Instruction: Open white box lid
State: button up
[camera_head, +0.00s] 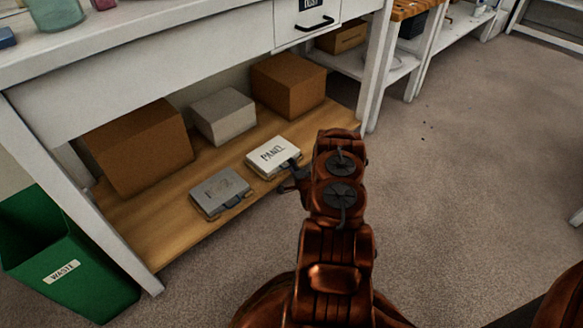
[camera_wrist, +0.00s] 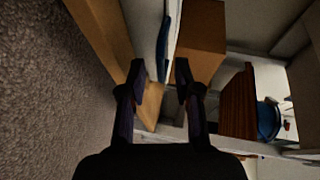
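The white box (camera_head: 268,157), marked PANEL on its lid, lies flat and closed on the low wooden shelf. My gripper (camera_head: 291,175) is at its front right edge, partly hidden by my own arm in the head view. In the wrist view, my gripper (camera_wrist: 159,77) has its two dark fingers apart with nothing held between them. A white box side (camera_wrist: 146,28) with a blue strip (camera_wrist: 164,48) shows just beyond the fingertips. I cannot tell whether a finger touches the box.
A grey box (camera_head: 219,188) lies left of the white box on the shelf (camera_head: 165,232). Cardboard boxes (camera_head: 143,150) (camera_head: 289,84) and a pale box (camera_head: 224,115) stand behind. The table top is above; its leg (camera_head: 376,70) stands right. A green waste bin (camera_head: 65,258) is left.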

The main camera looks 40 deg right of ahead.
jog(key=shift+x, duration=0.85)
jog(key=shift+r, duration=0.1)
grip_shut()
jog(key=shift+s, duration=0.1)
